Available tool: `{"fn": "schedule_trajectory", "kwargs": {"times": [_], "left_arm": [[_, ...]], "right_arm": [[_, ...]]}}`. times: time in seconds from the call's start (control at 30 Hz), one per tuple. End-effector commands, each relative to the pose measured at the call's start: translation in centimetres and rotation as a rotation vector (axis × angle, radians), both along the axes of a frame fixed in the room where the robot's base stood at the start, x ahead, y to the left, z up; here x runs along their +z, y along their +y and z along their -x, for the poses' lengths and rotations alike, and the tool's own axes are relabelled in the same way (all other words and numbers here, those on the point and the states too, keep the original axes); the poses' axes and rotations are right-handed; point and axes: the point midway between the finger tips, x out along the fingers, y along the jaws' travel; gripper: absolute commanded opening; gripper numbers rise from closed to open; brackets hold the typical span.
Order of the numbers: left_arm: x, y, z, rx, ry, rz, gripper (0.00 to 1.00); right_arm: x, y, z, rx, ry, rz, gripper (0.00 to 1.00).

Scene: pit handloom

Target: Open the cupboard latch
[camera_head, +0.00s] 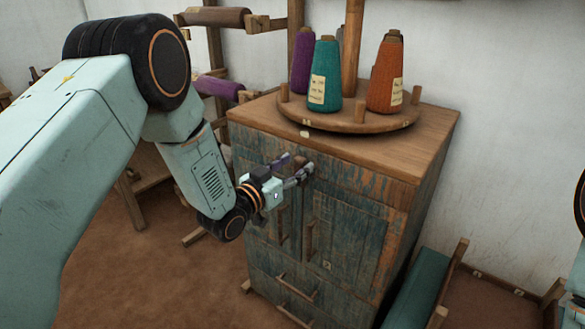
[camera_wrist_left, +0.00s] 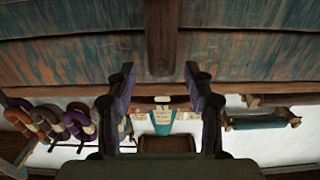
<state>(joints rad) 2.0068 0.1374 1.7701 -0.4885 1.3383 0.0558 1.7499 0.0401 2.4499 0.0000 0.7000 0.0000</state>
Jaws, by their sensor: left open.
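The cupboard (camera_head: 345,235) has a worn, blue-green painted wooden front with two doors, which look closed. The latch (camera_head: 300,165) appears as a small dark wooden piece near the top of the doors, partly hidden by my fingers. My left gripper (camera_head: 296,171) reaches in from the left, its fingertips close to the latch. In the left wrist view my left gripper (camera_wrist_left: 160,82) is open, with an upright wooden piece (camera_wrist_left: 161,38), probably the latch, ahead between its fingers. I cannot tell whether they touch it. My right gripper is not in view.
A round wooden stand (camera_head: 350,122) with purple, teal (camera_head: 326,75) and orange (camera_head: 386,75) yarn cones sits on the cupboard top. Door handles (camera_head: 310,240) and a drawer handle (camera_head: 297,288) project from the front. A green roll (camera_head: 418,290) lies at the right. Brown floor is open in front.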

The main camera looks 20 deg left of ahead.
Motion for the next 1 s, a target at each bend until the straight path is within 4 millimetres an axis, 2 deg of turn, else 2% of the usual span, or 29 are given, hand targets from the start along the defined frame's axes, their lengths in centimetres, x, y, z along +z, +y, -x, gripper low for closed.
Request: {"fn": "schedule_trajectory", "kwargs": {"times": [0.33,0.9,1.0], "left_arm": [[0.01,0.08,-0.46,0.002,0.002,0.002,0.53],[0.00,0.29,-0.48,0.002,0.001,0.001,0.04],[-0.01,0.28,-0.48,0.002,0.001,0.001,0.00]], "right_arm": [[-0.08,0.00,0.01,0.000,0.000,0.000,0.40],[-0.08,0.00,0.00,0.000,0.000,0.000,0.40],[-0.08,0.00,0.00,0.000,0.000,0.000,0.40]]}}
